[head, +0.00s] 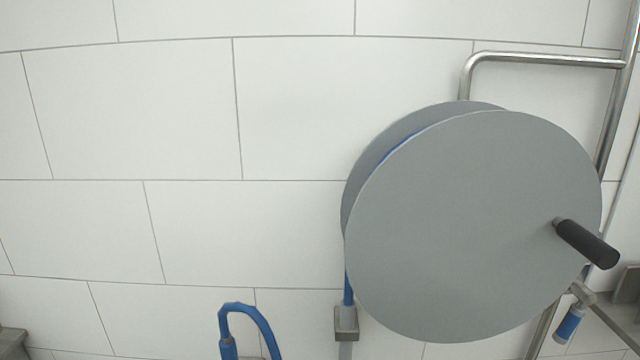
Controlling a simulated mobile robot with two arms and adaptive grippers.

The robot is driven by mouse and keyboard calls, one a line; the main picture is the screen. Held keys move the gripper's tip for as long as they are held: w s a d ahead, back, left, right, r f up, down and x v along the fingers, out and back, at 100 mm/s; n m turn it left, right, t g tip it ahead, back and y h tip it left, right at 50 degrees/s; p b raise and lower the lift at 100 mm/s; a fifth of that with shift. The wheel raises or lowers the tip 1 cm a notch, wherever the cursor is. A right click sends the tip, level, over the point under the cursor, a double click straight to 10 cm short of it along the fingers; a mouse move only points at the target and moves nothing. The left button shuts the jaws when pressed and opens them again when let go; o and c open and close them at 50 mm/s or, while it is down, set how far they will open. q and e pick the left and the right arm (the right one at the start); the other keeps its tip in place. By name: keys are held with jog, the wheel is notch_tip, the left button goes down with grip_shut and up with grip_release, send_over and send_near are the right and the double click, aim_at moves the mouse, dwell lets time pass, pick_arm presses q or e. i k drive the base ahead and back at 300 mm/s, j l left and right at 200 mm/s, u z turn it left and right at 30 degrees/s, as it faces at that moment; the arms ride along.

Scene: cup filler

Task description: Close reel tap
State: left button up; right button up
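A hose reel (475,230) with large round grey side discs hangs in front of the tiled wall, right of the middle of the head view. A black crank handle (587,243) sticks out of its front disc. Below the reel's lower right edge is a metal fitting (582,293) with a blue handle (569,324) pointing down and slightly left. This looks like the tap; the disc may hide part of it, and I cannot tell whether it is open or closed. Neither of my grippers is in view.
A blue hose (348,290) runs down from the reel into a grey bracket (346,323). A looped blue hose (247,309) shows at the bottom. A steel pipe (545,59) runs above and right of the reel. The white tiled wall (120,230) is bare at left.

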aim_at(576, 311)
jog(key=z, duration=1.45)
